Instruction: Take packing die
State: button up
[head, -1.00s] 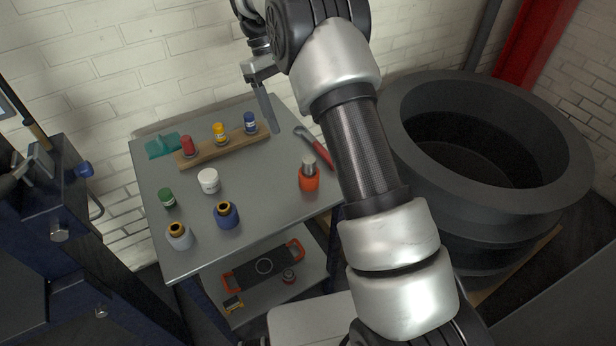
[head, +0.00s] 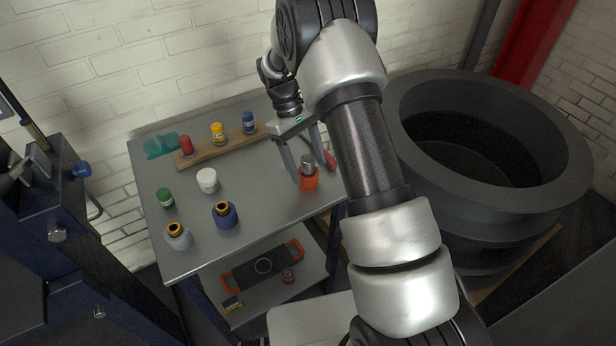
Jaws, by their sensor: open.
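An orange die with a grey metal top (head: 310,183) stands upright near the right edge of the metal table (head: 255,188). My gripper (head: 314,174) is open and points down at it, one finger at its left and one at its right. I cannot tell whether the fingers touch it. A blue die (head: 225,217) and a grey one (head: 178,238), both with brass tops, stand at the front left. The frames do not show which piece is called the packing die.
A wooden rack (head: 205,152) holds red, yellow and blue pieces at the back. A white jar (head: 207,181) and a green-capped jar (head: 164,197) stand at left. A red-handled tool (head: 330,160) lies behind the gripper. Large dark rings (head: 480,190) stand at right.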

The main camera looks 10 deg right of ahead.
jog(key=shift+s+d+f, duration=0.1)
jog(key=shift+s+f, duration=0.05)
jog(key=shift+f, duration=0.2)
jog(key=shift+c, duration=0.5)
grip_shut()
jog(key=shift+r, duration=0.1)
jog(key=shift+r, duration=0.15)
